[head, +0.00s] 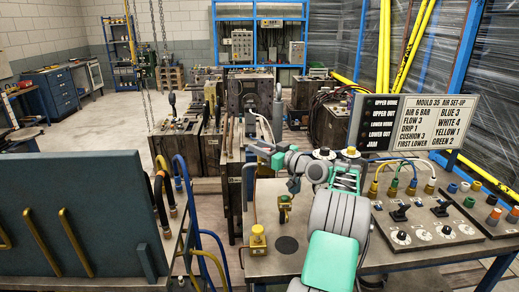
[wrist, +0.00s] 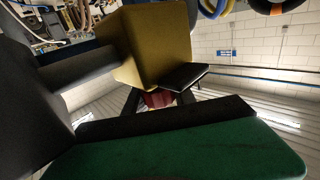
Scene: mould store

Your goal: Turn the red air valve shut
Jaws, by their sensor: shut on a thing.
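In the head view a small brass fitting (head: 284,204) stands on the front left part of the bench, just below my gripper (head: 293,186), which points down at it. No red part shows there; the gripper and its small size hide the details. In the wrist view a large yellow-brass block (wrist: 157,45) fills the upper middle. Under it a small red piece, the red air valve (wrist: 158,99), shows between the two dark fingers of my gripper (wrist: 158,103). The fingers are shut on it. How far the valve is turned cannot be told.
A yellow fitting (head: 258,242) stands on the bench (head: 290,262) left of my arm. A control panel (head: 425,222) with hoses and knobs lies to the right, below a set-up sign (head: 415,118). A dark blue-grey plate (head: 75,220) stands at left.

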